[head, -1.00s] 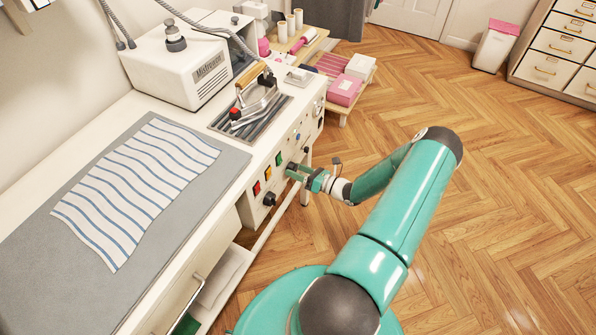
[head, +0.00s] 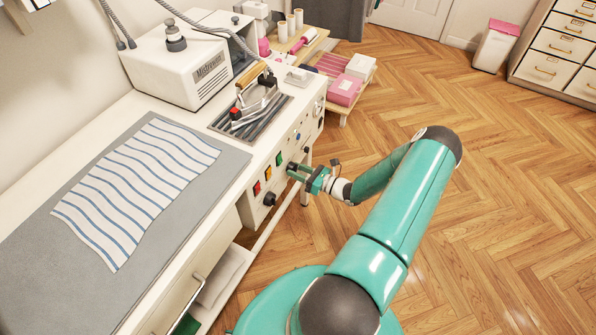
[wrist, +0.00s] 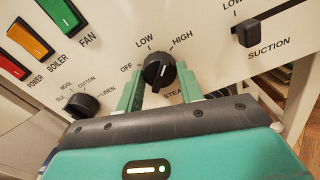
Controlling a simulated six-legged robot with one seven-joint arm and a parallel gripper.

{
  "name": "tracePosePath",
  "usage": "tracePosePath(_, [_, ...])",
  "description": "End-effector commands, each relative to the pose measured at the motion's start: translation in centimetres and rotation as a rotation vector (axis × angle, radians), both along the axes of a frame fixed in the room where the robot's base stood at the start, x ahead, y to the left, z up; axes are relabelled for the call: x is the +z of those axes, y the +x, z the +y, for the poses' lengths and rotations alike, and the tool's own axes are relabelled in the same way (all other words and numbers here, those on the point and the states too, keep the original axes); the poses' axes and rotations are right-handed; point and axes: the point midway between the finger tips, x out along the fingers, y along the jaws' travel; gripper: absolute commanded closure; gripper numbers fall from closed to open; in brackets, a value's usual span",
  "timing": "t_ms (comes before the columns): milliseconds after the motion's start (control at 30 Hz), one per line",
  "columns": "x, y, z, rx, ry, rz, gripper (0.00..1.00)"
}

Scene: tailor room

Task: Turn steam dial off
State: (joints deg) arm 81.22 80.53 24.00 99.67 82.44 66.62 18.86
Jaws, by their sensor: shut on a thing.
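The steam dial (wrist: 159,70) is a round black knob on the cream front panel, with OFF, LOW and HIGH around it and a partly hidden "STEA" label below. Its pale mark is small, and I cannot tell its exact setting. My gripper (wrist: 160,82) has one green finger on each side of the dial and is shut on it. In the head view my gripper (head: 291,169) reaches the panel under the table edge and hides the dial.
A fabric selector knob (wrist: 83,105) is to the left, below red, orange and green switches (wrist: 62,14). The suction slider (wrist: 248,34) is at right. An iron (head: 256,100) rests above on the table. The floor (head: 490,170) beside my arm is clear.

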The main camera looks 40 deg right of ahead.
Motion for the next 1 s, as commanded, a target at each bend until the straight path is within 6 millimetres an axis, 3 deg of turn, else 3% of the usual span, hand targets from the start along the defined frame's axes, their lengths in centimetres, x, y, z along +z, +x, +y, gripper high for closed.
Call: tracePosePath(1000, [0.01,-0.04,-0.26,-0.002,-0.908,-0.321,0.86])
